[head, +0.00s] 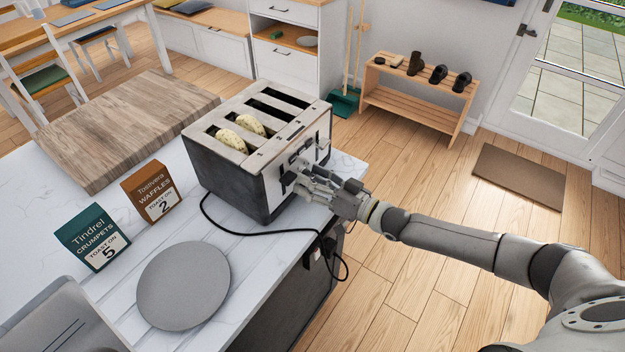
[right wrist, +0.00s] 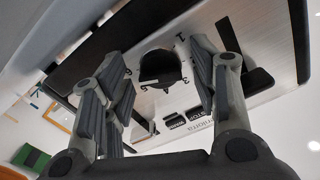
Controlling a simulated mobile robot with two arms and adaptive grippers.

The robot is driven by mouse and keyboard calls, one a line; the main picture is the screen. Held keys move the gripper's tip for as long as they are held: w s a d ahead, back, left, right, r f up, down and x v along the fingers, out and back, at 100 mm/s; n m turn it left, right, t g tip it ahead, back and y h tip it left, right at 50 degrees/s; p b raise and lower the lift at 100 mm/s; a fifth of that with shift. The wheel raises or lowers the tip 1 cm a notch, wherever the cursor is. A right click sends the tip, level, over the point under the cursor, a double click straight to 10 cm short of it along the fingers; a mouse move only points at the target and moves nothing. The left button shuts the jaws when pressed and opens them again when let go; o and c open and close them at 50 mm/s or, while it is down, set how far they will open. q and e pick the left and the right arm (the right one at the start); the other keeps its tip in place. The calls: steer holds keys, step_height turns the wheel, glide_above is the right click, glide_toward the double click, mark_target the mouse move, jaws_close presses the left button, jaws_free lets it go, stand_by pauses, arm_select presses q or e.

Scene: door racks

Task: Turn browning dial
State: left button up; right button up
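The toaster (head: 232,180) stands on the counter, black-sided with a pale metal top and long slots. My right gripper (head: 302,181) is at that face in the head view. In the right wrist view its fingers are apart, on either side of the dial; I cannot tell if they touch it. My left gripper is not in view.
A green box (head: 92,237) reads "Tindrel Crumpets, toast on 5"; a brown box (head: 148,192) reads "Tostivera Waffles, toast on 2". A grey plate (head: 183,285) lies near the counter edge. A black cord (head: 262,233) runs beside the toaster. A wooden board (head: 128,128) lies behind.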

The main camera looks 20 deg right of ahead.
steer(key=c, duration=0.9)
steer(key=shift+n, duration=0.3)
steer(key=n+b, duration=0.1)
steer(key=n, duration=0.2)
steer(key=shift+f+n, duration=0.1)
steer(key=shift+n, duration=0.2)
steer(key=shift+d+n+b, duration=0.1)
steer(key=shift+n+b, duration=0.4)
steer(key=shift+n, duration=1.7)
steer(key=o, duration=1)
steer(key=shift+o, duration=0.2)
